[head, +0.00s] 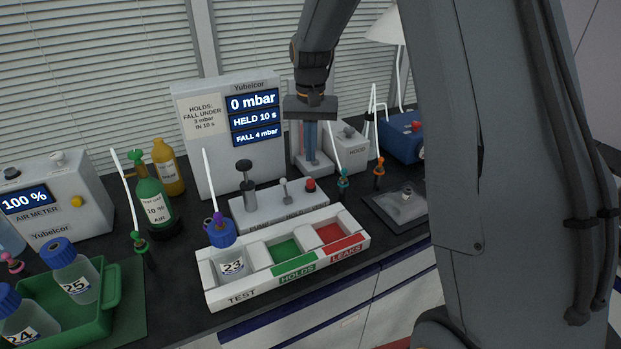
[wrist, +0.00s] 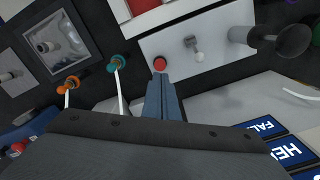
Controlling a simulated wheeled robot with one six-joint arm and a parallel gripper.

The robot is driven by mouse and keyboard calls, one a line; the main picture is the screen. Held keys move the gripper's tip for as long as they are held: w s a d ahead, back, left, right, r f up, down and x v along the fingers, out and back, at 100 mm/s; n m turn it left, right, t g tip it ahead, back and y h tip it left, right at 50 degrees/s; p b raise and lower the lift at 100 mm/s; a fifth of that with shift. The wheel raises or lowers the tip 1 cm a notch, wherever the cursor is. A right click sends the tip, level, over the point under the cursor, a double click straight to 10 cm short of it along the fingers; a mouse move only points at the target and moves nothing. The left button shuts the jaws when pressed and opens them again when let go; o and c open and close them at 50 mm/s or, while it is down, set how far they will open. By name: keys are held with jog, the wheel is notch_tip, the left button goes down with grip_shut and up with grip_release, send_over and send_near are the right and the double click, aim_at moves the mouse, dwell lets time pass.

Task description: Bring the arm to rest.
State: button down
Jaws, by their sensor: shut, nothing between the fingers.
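My gripper (head: 311,158) hangs pointing down from the arm in the head view, its two blue-grey fingers together with nothing between them. In the wrist view the shut fingers (wrist: 160,88) point toward the red button (wrist: 160,64) on the pump unit. I cannot tell whether they touch it; in the head view the red button (head: 310,184) shows close beside the fingertips.
The pressure display (head: 255,118) reads 0 mbar, HELD 10 s, FALL 4 mbar. Bottle 23 (head: 231,262) stands in the TEST compartment of the white tray (head: 240,296); the HOLDS and LEAKS compartments look empty. Bottles 24 and 25 are in the green crate (head: 112,287). A teal-and-white connector (head: 343,184) stands nearby.

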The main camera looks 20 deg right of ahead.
jog(key=s+f+n+b, duration=0.1)
jog(key=s+f+n, duration=0.1)
jog(key=s, duration=1)
jog(key=s+f+n+t+b, duration=0.1)
jog(key=s+f, duration=0.1)
jog(key=s, duration=1.1)
jog(key=shift+n, duration=0.4)
